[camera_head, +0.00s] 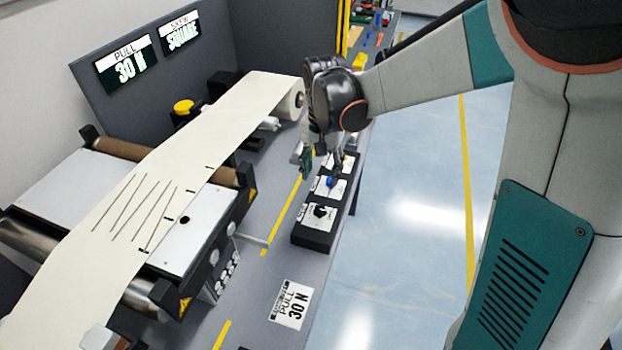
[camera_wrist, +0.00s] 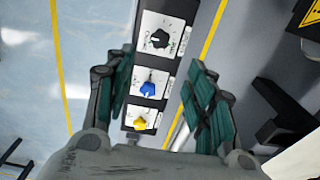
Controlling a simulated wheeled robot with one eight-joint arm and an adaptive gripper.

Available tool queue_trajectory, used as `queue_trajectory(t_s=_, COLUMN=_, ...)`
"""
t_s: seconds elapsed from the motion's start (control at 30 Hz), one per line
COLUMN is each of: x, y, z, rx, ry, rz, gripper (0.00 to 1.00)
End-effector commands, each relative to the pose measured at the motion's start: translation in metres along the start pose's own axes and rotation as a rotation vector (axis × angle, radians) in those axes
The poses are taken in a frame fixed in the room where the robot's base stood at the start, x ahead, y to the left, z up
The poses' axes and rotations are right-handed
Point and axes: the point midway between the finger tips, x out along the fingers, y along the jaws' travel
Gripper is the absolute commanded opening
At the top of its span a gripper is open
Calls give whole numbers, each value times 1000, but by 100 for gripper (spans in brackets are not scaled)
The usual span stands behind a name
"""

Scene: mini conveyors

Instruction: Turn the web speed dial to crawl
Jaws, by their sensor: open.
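A black control box (camera_head: 311,239) on the table's right edge carries a row of dials on white plates. A black dial (camera_head: 320,211) is at its near end and a blue dial (camera_head: 329,181) is in the middle. In the wrist view the black dial (camera_wrist: 160,39), the blue dial (camera_wrist: 148,88) and a yellow dial (camera_wrist: 139,123) all show. Contact cannot be told.
A cream web (camera_head: 213,137) runs over rollers left of the box. Two screens read PULL 30 N (camera_head: 126,61) and SQUARE (camera_head: 180,32). A card (camera_head: 292,304) reading PULL 30 N lies on the table. The floor (camera_head: 410,230) to the right is clear.

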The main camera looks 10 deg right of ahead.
Motion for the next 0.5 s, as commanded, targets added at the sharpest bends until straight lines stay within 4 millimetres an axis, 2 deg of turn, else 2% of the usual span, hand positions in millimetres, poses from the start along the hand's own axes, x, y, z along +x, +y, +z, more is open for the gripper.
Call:
queue_trajectory(t_s=0.17, x=12, y=-2, z=-1, rx=7, ry=-7, rz=5, gripper=50)
queue_trajectory(t_s=0.27, x=25, y=-1, z=-1, rx=7, ry=-6, rz=5, gripper=50)
queue_trajectory(t_s=0.5, x=72, y=-1, z=-1, rx=6, ry=-6, rz=4, gripper=50)
